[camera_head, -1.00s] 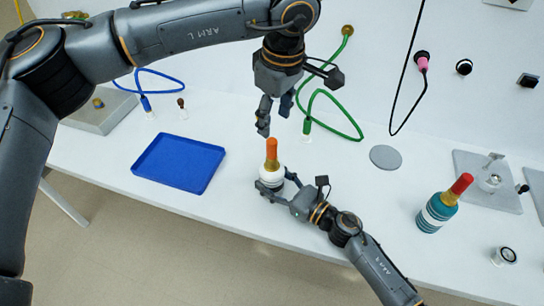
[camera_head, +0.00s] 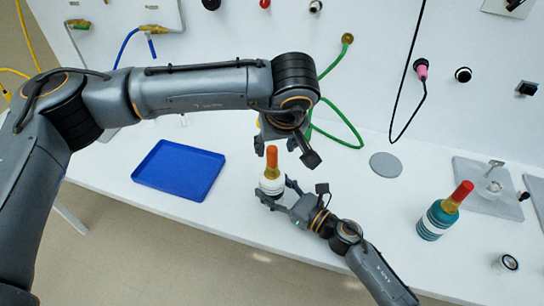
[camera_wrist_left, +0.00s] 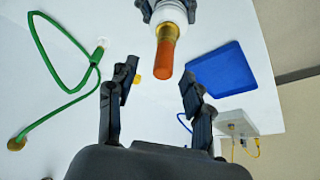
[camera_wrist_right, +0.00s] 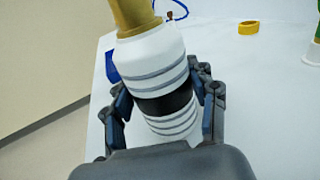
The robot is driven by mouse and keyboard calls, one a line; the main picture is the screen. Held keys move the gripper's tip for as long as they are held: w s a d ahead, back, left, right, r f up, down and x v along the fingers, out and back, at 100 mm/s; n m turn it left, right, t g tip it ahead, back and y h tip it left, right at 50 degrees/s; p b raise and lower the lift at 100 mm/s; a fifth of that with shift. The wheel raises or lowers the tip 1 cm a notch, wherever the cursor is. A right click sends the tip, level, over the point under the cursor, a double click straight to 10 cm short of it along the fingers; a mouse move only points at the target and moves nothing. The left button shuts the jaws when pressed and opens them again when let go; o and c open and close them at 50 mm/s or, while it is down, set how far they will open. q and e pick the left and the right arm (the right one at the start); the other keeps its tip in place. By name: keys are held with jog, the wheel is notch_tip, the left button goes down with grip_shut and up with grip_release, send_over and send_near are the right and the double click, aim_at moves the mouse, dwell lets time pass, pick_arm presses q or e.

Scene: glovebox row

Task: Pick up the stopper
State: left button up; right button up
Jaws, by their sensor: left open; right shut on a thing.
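A bottle (camera_head: 271,184) has a white body, dark bands, a gold neck and an orange stopper-like top (camera_head: 271,156). My right gripper (camera_head: 277,193) is shut around its body, and the right wrist view shows the fingers on both sides of the bottle (camera_wrist_right: 163,75). My left gripper (camera_head: 280,143) is open and empty, just behind the orange top in the head view. In the left wrist view the orange top (camera_wrist_left: 164,60) points toward the gap between the open fingers (camera_wrist_left: 160,88), not touching them. The bottle's base is hidden.
A blue tray (camera_head: 179,170) lies left of the bottle. A teal bottle with a red top (camera_head: 437,215) stands to the right. A grey disc (camera_head: 386,164) and a green hose (camera_head: 345,130) are behind.

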aim_at(272, 150)
pick_arm(q)
jog(key=x, duration=0.4)
jog(key=shift+a+f, duration=0.25)
grip_shut()
jog(key=shift+r, duration=0.1)
notch_tip(272, 150, up, 17)
dwell(0.9)
pick_arm(e)
jog(key=o, duration=1.4)
